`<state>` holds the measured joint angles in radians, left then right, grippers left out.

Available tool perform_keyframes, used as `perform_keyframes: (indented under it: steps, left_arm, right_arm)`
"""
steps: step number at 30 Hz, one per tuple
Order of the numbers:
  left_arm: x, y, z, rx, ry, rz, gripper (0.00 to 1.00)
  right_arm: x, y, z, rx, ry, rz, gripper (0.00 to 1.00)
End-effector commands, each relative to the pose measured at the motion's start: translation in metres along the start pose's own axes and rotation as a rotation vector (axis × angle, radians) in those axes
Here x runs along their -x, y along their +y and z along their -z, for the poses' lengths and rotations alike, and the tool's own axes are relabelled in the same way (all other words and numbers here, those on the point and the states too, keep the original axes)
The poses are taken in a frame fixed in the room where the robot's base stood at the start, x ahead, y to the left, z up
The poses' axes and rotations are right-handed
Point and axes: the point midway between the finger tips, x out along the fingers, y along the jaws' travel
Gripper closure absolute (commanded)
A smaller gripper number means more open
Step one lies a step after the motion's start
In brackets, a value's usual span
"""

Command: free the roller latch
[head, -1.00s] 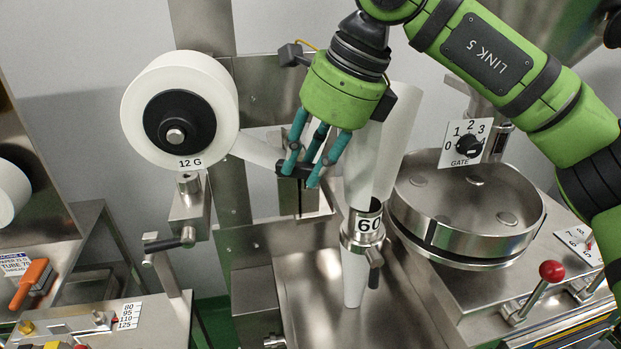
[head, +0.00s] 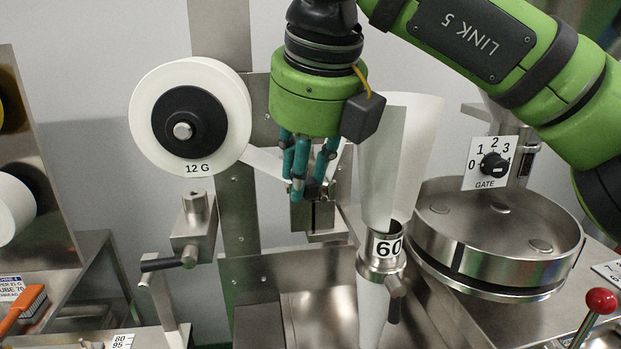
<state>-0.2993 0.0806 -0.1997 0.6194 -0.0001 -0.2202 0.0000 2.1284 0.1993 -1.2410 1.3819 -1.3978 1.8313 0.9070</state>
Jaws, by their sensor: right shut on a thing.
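My right gripper (head: 309,192) reaches down from the top, with its teal fingers closed together in front of the metal roller unit (head: 318,218). It is shut on the roller latch, a small dark part mostly hidden between and behind the fingertips. The white paper strip (head: 262,162) runs from the 12 G reel (head: 232,115) to the roller unit, passing behind the fingers. My left gripper is not in view.
The white paper forming tube (head: 408,165) with the 60 collar (head: 383,266) stands close to the right of the gripper. A black-handled lever (head: 162,264) is at lower left. The round metal drum (head: 490,235) and gate dial (head: 493,165) are at right.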

Motion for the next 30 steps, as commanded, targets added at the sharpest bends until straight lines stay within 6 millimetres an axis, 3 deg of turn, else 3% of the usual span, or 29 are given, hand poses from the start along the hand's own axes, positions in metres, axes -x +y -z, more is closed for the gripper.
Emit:
perform_keyframes:
  steps: [10, 28, 29, 30]
  left_arm:
    - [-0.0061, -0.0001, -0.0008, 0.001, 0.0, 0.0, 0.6]
    - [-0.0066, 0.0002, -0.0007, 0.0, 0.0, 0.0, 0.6]
    - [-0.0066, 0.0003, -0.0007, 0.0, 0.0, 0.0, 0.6]
    - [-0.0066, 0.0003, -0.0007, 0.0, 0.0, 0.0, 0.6]
  right_arm:
    - [0.0023, 0.0042, -0.0037, -0.151, -0.012, 0.059, 1.0]
    - [0.003, 0.0046, -0.0047, -0.185, -0.013, 0.07, 1.0]
    - [0.003, 0.0045, -0.0047, -0.185, -0.014, 0.07, 0.61]
    - [0.0029, 0.0045, -0.0046, -0.184, -0.013, 0.071, 0.48]
